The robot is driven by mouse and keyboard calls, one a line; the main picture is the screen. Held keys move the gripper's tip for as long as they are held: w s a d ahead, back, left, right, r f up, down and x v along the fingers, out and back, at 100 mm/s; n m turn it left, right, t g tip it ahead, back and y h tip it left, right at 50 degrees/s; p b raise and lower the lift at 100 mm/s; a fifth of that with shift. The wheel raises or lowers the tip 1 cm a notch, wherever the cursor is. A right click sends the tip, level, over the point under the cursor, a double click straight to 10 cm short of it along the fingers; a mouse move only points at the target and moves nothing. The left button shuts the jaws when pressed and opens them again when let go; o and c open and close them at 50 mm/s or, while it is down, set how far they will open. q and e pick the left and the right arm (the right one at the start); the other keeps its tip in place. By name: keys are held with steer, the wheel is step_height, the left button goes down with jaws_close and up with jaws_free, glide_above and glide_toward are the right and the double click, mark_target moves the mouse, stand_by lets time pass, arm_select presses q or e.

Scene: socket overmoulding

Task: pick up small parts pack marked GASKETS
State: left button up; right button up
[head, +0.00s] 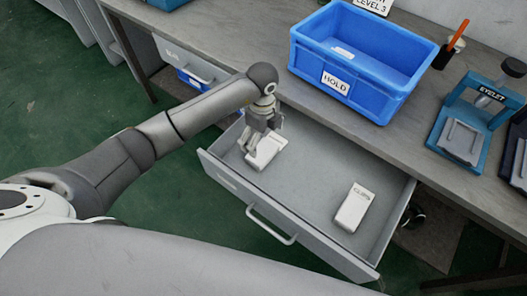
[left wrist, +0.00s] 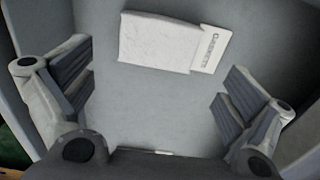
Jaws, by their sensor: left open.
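A white small parts pack (head: 268,151) lies in the open drawer, under my left gripper (head: 257,143). In the left wrist view this pack (left wrist: 160,42) lies flat on the drawer floor, its label at the right end; the blurred print looks like GASKETS. The left gripper's fingers stand wide apart and nothing is between them; the pack lies ahead of the fingertips in that view. A second white pack (head: 354,208) lies in the right part of the drawer, its print too small to read. My right gripper is not seen.
The open grey drawer (head: 306,178) has raised walls and a front handle (head: 271,225). Bare floor separates the two packs. Above, the bench (head: 345,118) carries a blue crate marked HOLD (head: 378,93) near its edge and a blue EYELET fixture (head: 466,122).

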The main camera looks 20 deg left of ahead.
mark_target(262, 152)
arm_select(q)
steer(key=shift+f, duration=3.55)
steer(key=c, duration=0.7)
